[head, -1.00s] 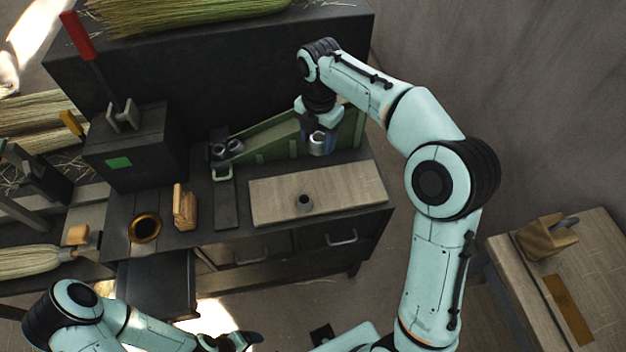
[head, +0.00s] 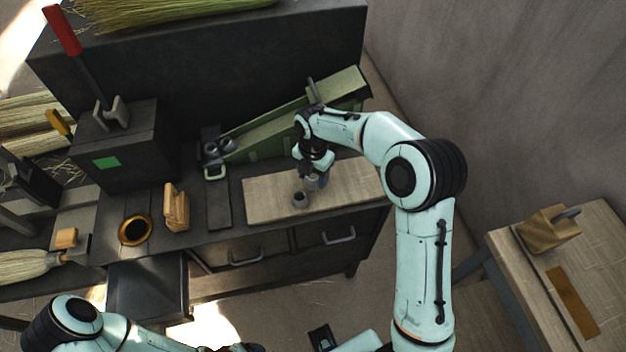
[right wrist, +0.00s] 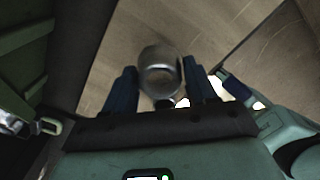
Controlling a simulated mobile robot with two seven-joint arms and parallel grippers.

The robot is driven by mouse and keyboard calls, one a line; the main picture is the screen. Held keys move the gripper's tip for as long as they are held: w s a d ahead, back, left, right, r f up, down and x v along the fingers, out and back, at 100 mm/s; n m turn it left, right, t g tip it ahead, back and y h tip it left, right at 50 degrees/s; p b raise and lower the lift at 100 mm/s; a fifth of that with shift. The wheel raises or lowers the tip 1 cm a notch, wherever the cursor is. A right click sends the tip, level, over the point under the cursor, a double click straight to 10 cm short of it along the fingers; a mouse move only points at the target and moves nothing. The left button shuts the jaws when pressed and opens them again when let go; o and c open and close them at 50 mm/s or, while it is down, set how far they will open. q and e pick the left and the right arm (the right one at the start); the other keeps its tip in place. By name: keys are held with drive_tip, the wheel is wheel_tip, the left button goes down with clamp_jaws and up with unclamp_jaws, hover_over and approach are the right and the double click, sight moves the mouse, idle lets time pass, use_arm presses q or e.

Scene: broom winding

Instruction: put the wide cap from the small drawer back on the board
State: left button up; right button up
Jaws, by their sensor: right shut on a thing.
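The pale wooden board (head: 262,207) lies on the dark bench top. A short dark grey cylinder (head: 300,201) stands on it near its middle. My right gripper (head: 313,180) is low over the board, just behind and right of that cylinder. It is shut on a grey metal cap (head: 311,185). In the right wrist view the round cap (right wrist: 161,77) sits between the blue fingers with the board behind it. I cannot tell whether the held cap touches the board. My left gripper (head: 236,348) is barely visible at the bottom edge, its jaws unclear.
A dark drawer (head: 148,288) stands pulled out at the lower left. Two closed drawer fronts with handles (head: 339,237) are below the board. A green sloped rail (head: 275,128) runs behind the board. A wooden brush block (head: 175,208) and a brass ring (head: 135,230) stand left.

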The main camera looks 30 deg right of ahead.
drive_tip(key=shift+f, duration=1.2)
drive_tip(key=shift+f, duration=0.1)
drive_tip(key=o, duration=1.1)
wheel_tip(320, 180, up, 12)
drive_tip(key=shift+r+p, duration=0.15)
drive_tip(key=shift+p, duration=0.45)
